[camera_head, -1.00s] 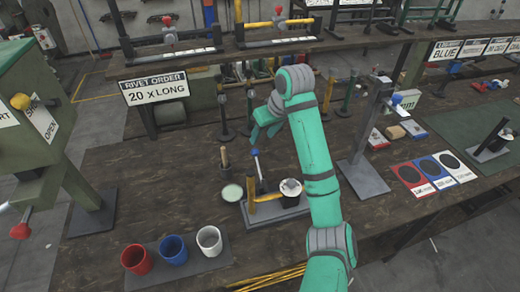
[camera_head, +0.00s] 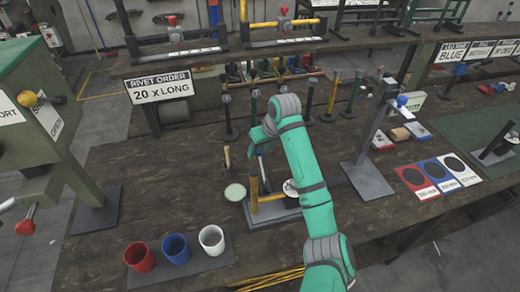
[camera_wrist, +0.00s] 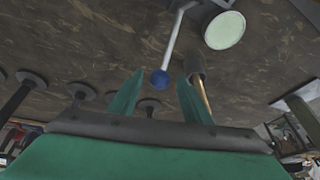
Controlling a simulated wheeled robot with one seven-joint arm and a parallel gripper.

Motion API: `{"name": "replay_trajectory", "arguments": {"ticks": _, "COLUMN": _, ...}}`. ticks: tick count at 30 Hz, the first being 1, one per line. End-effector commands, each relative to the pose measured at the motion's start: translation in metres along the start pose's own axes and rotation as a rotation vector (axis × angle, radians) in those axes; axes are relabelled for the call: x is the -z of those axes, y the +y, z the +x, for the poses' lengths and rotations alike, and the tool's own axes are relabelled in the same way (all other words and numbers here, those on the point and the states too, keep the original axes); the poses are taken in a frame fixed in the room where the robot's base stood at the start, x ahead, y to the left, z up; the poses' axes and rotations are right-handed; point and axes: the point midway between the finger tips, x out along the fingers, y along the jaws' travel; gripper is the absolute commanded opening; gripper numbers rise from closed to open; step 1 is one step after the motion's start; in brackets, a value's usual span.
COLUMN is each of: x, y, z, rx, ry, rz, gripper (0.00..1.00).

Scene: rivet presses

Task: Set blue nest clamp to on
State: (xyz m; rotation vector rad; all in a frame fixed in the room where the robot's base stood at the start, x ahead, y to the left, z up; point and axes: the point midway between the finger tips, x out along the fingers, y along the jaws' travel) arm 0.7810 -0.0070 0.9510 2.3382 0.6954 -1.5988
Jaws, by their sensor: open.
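The nest clamp lever is a pale rod (camera_wrist: 172,45) with a blue ball knob (camera_wrist: 161,79) at its end. In the wrist view the knob appears between the two fingertips of my gripper (camera_wrist: 161,88); I cannot tell whether they touch it. My gripper is open. In the head view the gripper (camera_head: 257,146) is over the lever and hides the knob; a short piece of rod shows below. The lever belongs to a fixture with a grey base (camera_head: 262,219) and a yellow frame (camera_head: 268,207). My forearm covers part of its right side.
A wooden-handled tool (camera_head: 227,157) stands close left of the gripper, beside a pale green round dish (camera_head: 235,193). Red (camera_head: 139,257), blue (camera_head: 174,249) and white (camera_head: 211,240) cups stand front left. A grey post (camera_head: 372,135) stands right of my arm.

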Motion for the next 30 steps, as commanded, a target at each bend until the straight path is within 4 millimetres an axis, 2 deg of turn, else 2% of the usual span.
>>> {"name": "replay_trajectory", "arguments": {"ticks": 7, "x": 0.0000, "y": 0.0000, "z": 0.0005, "rx": 0.000, "ry": 0.000, "rz": 0.000, "gripper": 0.44}}
{"name": "replay_trajectory", "arguments": {"ticks": 12, "x": 0.0001, "y": 0.0000, "z": 0.0003, "rx": 0.000, "ry": 0.000, "rz": 0.000, "gripper": 0.03}}
{"name": "replay_trajectory", "arguments": {"ticks": 13, "x": 0.0001, "y": 0.0000, "z": 0.0003, "rx": 0.000, "ry": 0.000, "rz": 0.000, "gripper": 0.00}}
{"name": "replay_trajectory", "arguments": {"ticks": 30, "x": 0.0009, "y": 0.0022, "z": -0.0048, "rx": -0.021, "ry": 0.096, "rz": -0.014, "gripper": 0.00}}
